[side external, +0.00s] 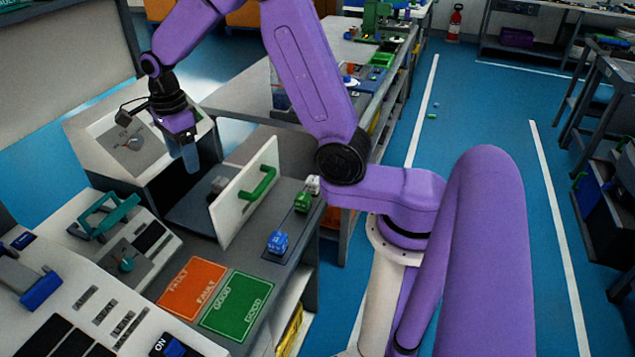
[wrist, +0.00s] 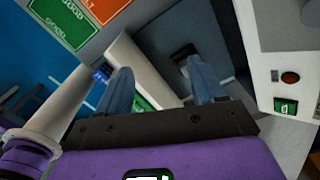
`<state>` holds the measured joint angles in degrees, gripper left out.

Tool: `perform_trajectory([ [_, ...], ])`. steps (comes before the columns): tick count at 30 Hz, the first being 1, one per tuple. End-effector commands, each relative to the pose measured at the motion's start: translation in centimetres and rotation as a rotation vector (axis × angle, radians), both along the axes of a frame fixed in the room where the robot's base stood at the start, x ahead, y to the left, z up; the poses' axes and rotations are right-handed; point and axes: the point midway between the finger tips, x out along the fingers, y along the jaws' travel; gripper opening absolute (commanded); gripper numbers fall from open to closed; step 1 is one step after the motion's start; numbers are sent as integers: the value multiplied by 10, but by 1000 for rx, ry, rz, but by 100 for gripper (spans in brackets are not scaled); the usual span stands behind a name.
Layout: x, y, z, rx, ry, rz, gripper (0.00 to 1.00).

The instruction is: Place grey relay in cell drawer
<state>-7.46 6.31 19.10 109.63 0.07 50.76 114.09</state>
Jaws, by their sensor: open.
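The cell drawer (side external: 237,210) stands open, its white front panel with a green handle facing right. A small grey block, which looks like the grey relay (side external: 217,184), sits inside the drawer behind the panel, partly hidden by it. In the wrist view a dark grey shape that seems to be this relay (wrist: 183,54) lies on the drawer floor, ahead of the fingers. My gripper (side external: 191,160) is open and empty, pointing down above the rear of the drawer, apart from the relay. In the wrist view its two blue fingers (wrist: 160,88) are spread.
A blue relay (side external: 278,242), a green relay (side external: 302,202) and a whitish one (side external: 313,184) stand on the bench right of the drawer. Orange FAULT (side external: 193,288) and green GOOD (side external: 237,305) pads lie in front. A sloped console (side external: 128,143) stands close behind my gripper.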

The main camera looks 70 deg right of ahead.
Motion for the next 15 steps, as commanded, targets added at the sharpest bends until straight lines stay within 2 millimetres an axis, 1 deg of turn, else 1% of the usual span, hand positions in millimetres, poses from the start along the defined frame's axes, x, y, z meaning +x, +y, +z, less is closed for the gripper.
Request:
perform_trajectory([
  [1, -6, 8, 4, -1, -2, 107, 68],
  [6, -30, 31, 13, -3, -5, 471, 68],
  [11, -59, 48, 20, -5, -8, 813, 68],
  [15, -88, 58, 25, -8, -12, 1112, 68],
])
